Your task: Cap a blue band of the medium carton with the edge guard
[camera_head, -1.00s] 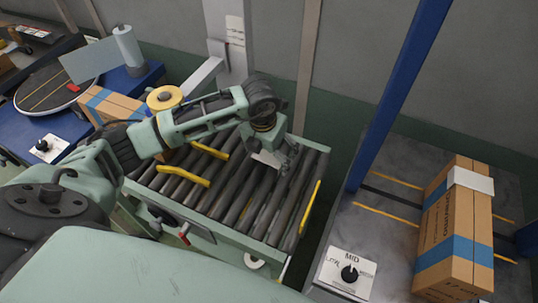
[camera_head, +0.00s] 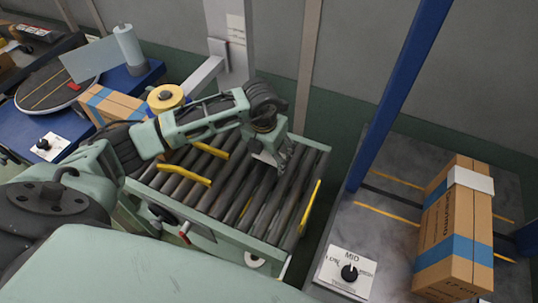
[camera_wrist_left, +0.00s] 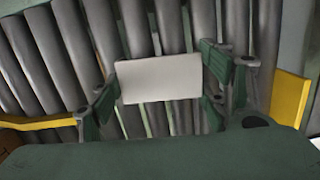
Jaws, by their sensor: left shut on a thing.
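My left gripper (camera_head: 268,160) is over the roller conveyor (camera_head: 225,195). In the left wrist view, its fingers are shut on the white edge guard (camera_wrist_left: 160,78), which looks like a flat pale rectangle above the rollers. In the head view the fingers mostly hide it. A brown carton (camera_head: 440,222) with blue bands stands on the grey table at right. Its near blue band (camera_head: 456,250) is bare, and a white piece (camera_head: 470,180) sits over the top of its far band. I cannot tell for sure which carton is the medium one. My right gripper is not in view.
Yellow guides (camera_head: 184,175) lie along the conveyor. A blue post (camera_head: 398,90) rises between conveyor and grey table (camera_head: 365,235), which has a dial panel (camera_head: 349,271) at front. Another banded carton (camera_head: 118,104) and a yellow roll (camera_head: 165,97) are at left.

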